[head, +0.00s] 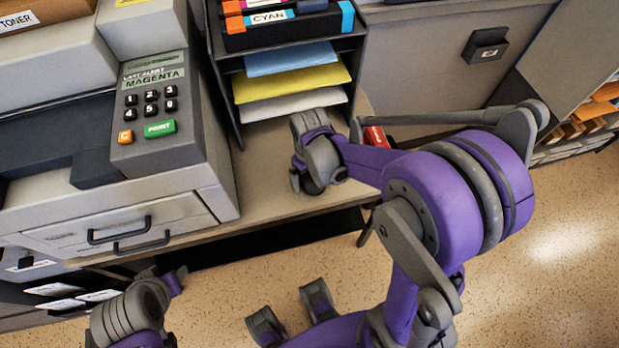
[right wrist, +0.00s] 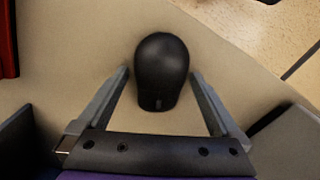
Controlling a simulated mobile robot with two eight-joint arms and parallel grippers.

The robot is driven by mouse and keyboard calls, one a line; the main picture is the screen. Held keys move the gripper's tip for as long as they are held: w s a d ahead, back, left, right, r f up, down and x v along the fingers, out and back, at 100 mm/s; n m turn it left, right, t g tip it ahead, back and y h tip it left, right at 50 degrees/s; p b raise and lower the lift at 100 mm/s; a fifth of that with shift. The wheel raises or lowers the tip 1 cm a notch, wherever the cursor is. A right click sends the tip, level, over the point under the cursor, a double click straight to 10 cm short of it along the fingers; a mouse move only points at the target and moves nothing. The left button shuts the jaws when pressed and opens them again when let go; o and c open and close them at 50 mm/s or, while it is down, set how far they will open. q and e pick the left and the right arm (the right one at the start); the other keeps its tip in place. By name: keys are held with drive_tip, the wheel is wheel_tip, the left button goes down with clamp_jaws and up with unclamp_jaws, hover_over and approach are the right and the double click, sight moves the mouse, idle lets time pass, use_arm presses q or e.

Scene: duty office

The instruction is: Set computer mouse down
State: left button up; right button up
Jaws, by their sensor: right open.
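The computer mouse (right wrist: 161,70) is black and rests on the tan desktop (right wrist: 85,30). In the right wrist view it lies between the two fingers of my right gripper (right wrist: 160,80), with a gap on each side. The fingers are open and do not touch it. In the head view my right gripper (head: 312,180) is low over the desk near its front edge and largely hides the mouse. A grey and purple part of my left arm shows at the lower left of the head view; its finger opening is not clear.
A printer with a keypad (head: 155,110) stands left of the gripper. A dark paper rack (head: 357,60) with coloured sheets stands behind it. A red object (head: 375,137) lies right of the gripper, partly behind my arm. The desk's front edge is close, with speckled floor (head: 540,270) beyond.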

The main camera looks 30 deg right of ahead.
drive_tip(key=c, duration=1.5)
drive_tip(key=shift+o, duration=0.2)
drive_tip(key=shift+r, duration=0.1)
